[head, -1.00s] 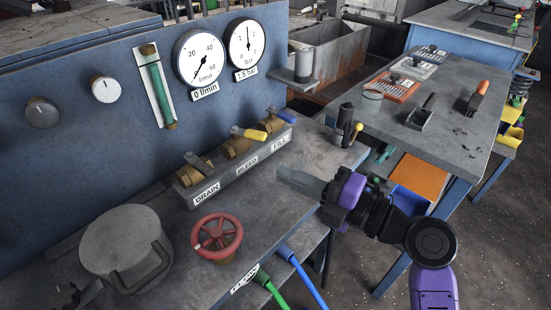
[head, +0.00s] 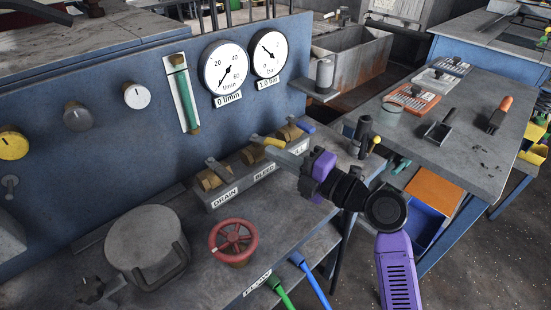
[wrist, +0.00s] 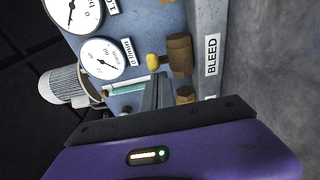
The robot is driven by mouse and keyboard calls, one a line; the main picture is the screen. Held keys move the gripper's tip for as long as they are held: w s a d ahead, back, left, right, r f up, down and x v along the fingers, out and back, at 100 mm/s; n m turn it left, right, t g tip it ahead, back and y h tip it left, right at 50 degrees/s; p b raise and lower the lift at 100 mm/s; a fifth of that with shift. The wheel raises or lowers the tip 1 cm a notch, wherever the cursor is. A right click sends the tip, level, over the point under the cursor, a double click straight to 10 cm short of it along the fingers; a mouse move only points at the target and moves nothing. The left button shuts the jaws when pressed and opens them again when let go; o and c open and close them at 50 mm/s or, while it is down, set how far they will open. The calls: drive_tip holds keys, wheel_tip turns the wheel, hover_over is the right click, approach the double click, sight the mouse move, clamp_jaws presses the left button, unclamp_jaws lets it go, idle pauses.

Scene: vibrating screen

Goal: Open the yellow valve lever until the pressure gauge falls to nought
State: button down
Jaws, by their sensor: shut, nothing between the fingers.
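The yellow valve lever (head: 270,142) sits on the brass BLEED valve (head: 252,155), in the middle of the valve block; its yellow end also shows in the wrist view (wrist: 153,61). My gripper (head: 282,156) is shut and empty, its fingertips close beside the lever on its near side. I cannot tell whether they touch it. In the wrist view the shut fingers (wrist: 155,92) point towards the valve row. The pressure gauge (head: 268,54), marked bar, stands on the blue panel, and its label reads 1.0 bar. My gripper hides the FILL label in the head view.
The flow gauge (head: 224,68) reads 0 l/min. The DRAIN valve (head: 212,177) and blue-handled FILL valve (head: 290,131) flank the BLEED valve. A red handwheel (head: 233,241) and a round lidded pot (head: 147,243) stand in front. A black-and-yellow handled item (head: 366,135) stands right of my gripper.

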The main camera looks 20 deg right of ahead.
drive_tip(key=shift+w+d+f+n+g+y+b, duration=0.2)
drive_tip(key=shift+d+n+g+y+b, duration=0.45)
drive_tip(key=shift+b, duration=1.65)
drive_tip(key=shift+w+d+r+n+g+y+b, duration=0.1)
drive_tip(key=shift+w+d+n+g+y+b, duration=0.9)
drive_tip(key=shift+b, duration=3.55)
drive_tip(key=shift+w+d+n+g+y+b, duration=0.6)
drive_tip(key=shift+w+d+y+b, duration=0.5)
drive_tip(key=shift+b, duration=3.45)
drive_tip(key=shift+w+a+r, duration=0.1)
drive_tip(key=shift+w+a, duration=0.05)
drive_tip(key=shift+w, duration=0.05)
